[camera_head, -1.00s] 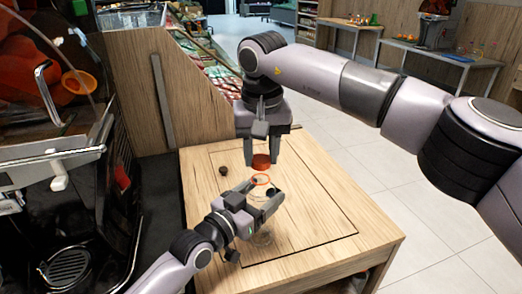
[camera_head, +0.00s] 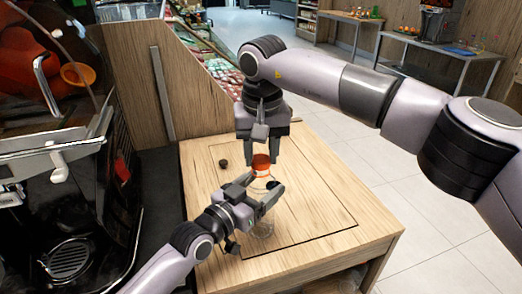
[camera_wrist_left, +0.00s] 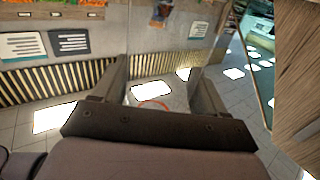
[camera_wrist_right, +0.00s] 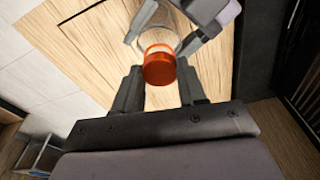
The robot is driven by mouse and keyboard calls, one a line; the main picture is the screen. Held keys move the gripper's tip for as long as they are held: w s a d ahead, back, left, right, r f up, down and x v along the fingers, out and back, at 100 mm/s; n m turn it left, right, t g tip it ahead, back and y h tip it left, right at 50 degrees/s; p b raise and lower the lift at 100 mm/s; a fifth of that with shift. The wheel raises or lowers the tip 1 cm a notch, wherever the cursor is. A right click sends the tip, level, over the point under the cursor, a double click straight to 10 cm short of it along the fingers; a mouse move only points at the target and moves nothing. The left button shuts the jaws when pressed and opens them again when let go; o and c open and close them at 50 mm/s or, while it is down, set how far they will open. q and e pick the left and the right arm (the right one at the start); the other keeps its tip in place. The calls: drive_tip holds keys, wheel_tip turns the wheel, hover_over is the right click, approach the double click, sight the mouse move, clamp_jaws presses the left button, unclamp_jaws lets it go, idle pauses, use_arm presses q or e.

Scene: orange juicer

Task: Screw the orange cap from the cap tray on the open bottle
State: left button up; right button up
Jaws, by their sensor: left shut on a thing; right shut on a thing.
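The orange cap (camera_head: 261,162) is held upright between the fingertips of my right gripper (camera_head: 262,156), which points down; the cap also shows in the right wrist view (camera_wrist_right: 159,69). The open clear bottle (camera_head: 262,229) stands upright below it, with a red-orange ring (camera_head: 262,175) at its neck. My left gripper (camera_head: 266,193) is shut around the bottle from the left. The left wrist view shows the ring (camera_wrist_left: 153,104) between the fingers. The cap is right over the bottle's mouth; I cannot tell whether they touch. I cannot make out the cap tray.
A small dark round object (camera_head: 223,163) lies on the wooden table (camera_head: 320,215). The table's right side is clear. A black machine (camera_head: 60,190) stands at the left, beside a wooden panel (camera_head: 135,70). Further tables stand at the back right.

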drive_tip(key=shift+f, duration=0.45)
use_arm(q)
clamp_jaws()
use_arm(e)
drive_tip(key=m, duration=0.4)
drive_tip(key=shift+a+h, duration=0.1)
drive_tip(key=shift+h, duration=0.2)
drive_tip(key=m, duration=0.7)
drive_tip(key=shift+w+a+m+g+h, duration=0.1)
drive_tip(key=shift+m+g+h, duration=0.2)
drive_tip(key=m, duration=0.4)
drive_tip(key=shift+m, duration=0.3)
drive_tip(key=o, duration=1.6)
drive_tip(key=shift+c, duration=0.2)
